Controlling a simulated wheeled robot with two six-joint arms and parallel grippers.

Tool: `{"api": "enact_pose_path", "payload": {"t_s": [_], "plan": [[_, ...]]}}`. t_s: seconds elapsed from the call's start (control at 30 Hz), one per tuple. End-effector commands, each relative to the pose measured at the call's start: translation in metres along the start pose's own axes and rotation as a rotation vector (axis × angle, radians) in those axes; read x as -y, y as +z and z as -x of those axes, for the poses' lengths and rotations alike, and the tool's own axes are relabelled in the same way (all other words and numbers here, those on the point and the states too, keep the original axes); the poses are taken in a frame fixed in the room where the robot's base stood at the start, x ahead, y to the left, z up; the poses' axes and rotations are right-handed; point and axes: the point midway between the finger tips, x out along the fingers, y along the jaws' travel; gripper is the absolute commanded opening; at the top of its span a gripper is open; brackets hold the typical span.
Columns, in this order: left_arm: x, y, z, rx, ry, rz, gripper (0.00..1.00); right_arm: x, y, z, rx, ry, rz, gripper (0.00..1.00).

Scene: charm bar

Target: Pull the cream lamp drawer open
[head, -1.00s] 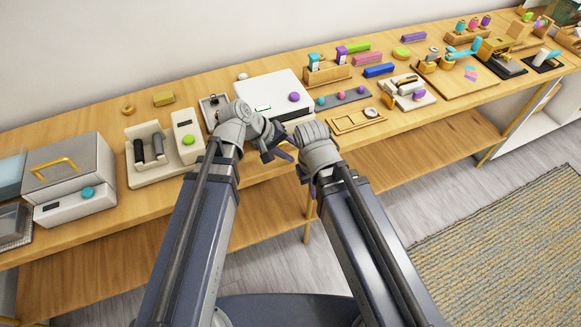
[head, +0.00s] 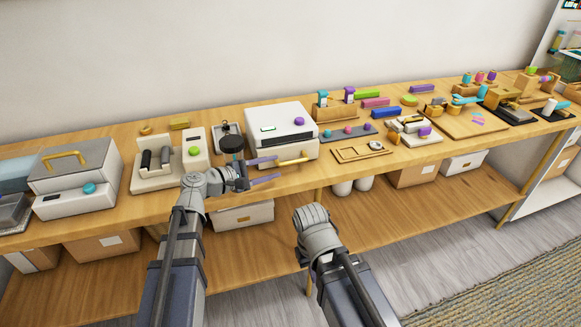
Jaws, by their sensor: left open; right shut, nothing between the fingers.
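The cream lamp (head: 281,124) is a boxy white unit on the table, with a purple knob on top and a dark slot across its front. A gold bar handle (head: 295,161) sits low on its front, at the drawer. The drawer looks shut, though its outline is partly hidden by my gripper. My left gripper (head: 264,170) is open in front of the unit's lower left part. Its two purple-grey fingers point right, with tips just left of the handle, apparently not around it. My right arm's wrist shows below the table edge; its fingers are hidden.
A cream roller machine (head: 157,168) and a grey-lidded box (head: 78,168) stand further left. A wooden frame (head: 362,150) lies right of the lamp. The table's front edge there is clear.

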Motion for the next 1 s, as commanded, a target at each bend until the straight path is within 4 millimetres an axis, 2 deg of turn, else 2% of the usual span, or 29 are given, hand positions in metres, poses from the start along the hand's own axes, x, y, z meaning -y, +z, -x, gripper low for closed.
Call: {"api": "enact_pose_path", "payload": {"t_s": [0.3,0.5,0.9,1.0], "plan": [[0.001,-0.001,-0.049,0.003,-0.003,-0.002,0.47,0.001,-0.001,-0.012,0.000,0.000,0.000,0.00],[0.001,-0.001,-0.069,0.002,-0.003,-0.002,0.47,0.002,-0.001,-0.015,0.000,0.000,0.000,0.00],[0.001,0.000,-0.074,0.000,-0.002,-0.002,0.47,0.002,-0.001,-0.016,0.000,0.000,0.000,0.00],[0.001,0.000,-0.074,0.000,-0.002,-0.002,0.36,0.002,-0.001,-0.016,0.000,0.000,0.000,0.00]]}}
